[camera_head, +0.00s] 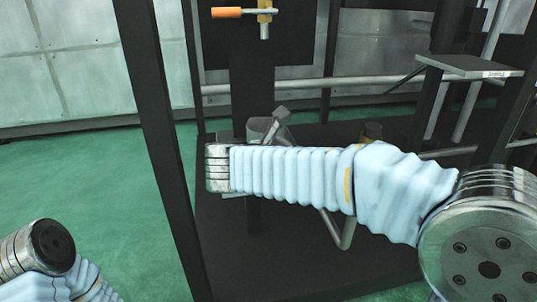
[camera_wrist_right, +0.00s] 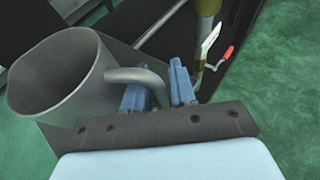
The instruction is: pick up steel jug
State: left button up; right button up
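The steel jug (camera_wrist_right: 62,80) is a grey, open-topped metal vessel at the left of the right wrist view. Its curved handle reaches right, between the blue fingers of my right gripper (camera_wrist_right: 158,92). One finger is inside the handle loop and one outside, close against it, so the gripper looks shut on the handle. In the head view a small part of the jug (camera_head: 258,128) shows above the end of my right arm, which hides the rest and most of the gripper. My left gripper is out of view; only part of my left arm shows at lower left.
A dark post (camera_head: 160,130) stands left of the jug. A dark upright with an orange-handled valve (camera_head: 238,13) rises behind it, and a red-handled lever (camera_wrist_right: 226,55) shows in the wrist view. A small raised plate (camera_head: 468,66) is at right. Green floor (camera_head: 110,190) is clear at left.

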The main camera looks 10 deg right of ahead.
jog(key=shift+w+d, duration=0.1)
jog(key=shift+d, duration=0.05)
grip_shut()
jog(key=shift+r, duration=0.1)
dwell(0.3)
